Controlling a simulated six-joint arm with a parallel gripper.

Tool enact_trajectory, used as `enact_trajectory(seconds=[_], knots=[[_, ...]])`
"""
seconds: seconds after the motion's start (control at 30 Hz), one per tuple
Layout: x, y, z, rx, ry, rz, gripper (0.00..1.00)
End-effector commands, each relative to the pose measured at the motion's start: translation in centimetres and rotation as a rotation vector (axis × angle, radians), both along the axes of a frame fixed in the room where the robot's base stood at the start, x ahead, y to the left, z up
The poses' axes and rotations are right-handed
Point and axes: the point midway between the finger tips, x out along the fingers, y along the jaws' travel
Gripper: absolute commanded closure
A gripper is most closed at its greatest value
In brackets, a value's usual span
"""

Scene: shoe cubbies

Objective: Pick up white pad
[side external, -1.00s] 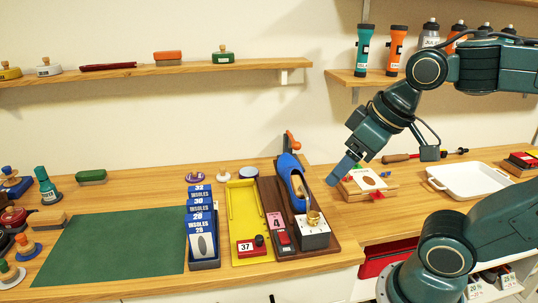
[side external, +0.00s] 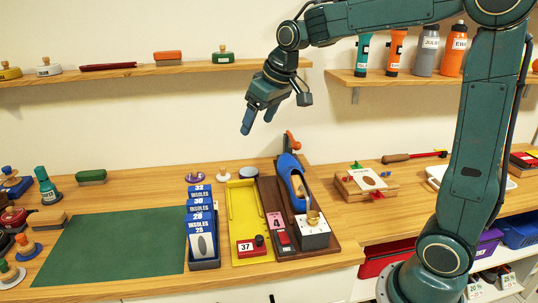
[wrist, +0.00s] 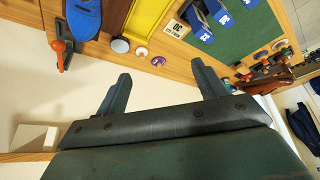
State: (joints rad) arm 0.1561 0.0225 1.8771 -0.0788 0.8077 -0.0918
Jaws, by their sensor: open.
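A white-bodied round piece with a wooden knob (side external: 49,68) stands on the upper left shelf. I cannot tell for certain which of these is the white pad. My gripper (side external: 258,122) is open and empty, in the air above the back of the bench. In the wrist view, my gripper's two fingers (wrist: 160,73) are spread, with nothing between them.
Two small knobbed pieces (side external: 196,176) stand left of the flat round pad. The shoe last stand (side external: 292,185) with its orange-tipped clamp rises just to its right. A green mat (side external: 115,245) and insole boxes (side external: 203,240) lie in front. The upper left shelf (side external: 130,72) overhangs behind.

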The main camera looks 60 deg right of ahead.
Motion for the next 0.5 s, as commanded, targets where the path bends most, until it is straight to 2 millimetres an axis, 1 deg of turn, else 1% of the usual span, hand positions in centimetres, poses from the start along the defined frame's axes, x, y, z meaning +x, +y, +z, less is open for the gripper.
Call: enact_trajectory(seconds=[0.03, 0.1, 0.27, 0.5], knots=[[1.3, -0.5, -0.6, 0.001, 0.006, -0.002, 0.30], [3.0, -1.2, -1.3, 0.001, 0.011, -0.001, 0.30], [6.7, -2.8, -3.1, 0.003, 0.018, -0.001, 0.30], [11.7, -5.4, -6.8, 0.006, 0.029, -0.001, 0.30]])
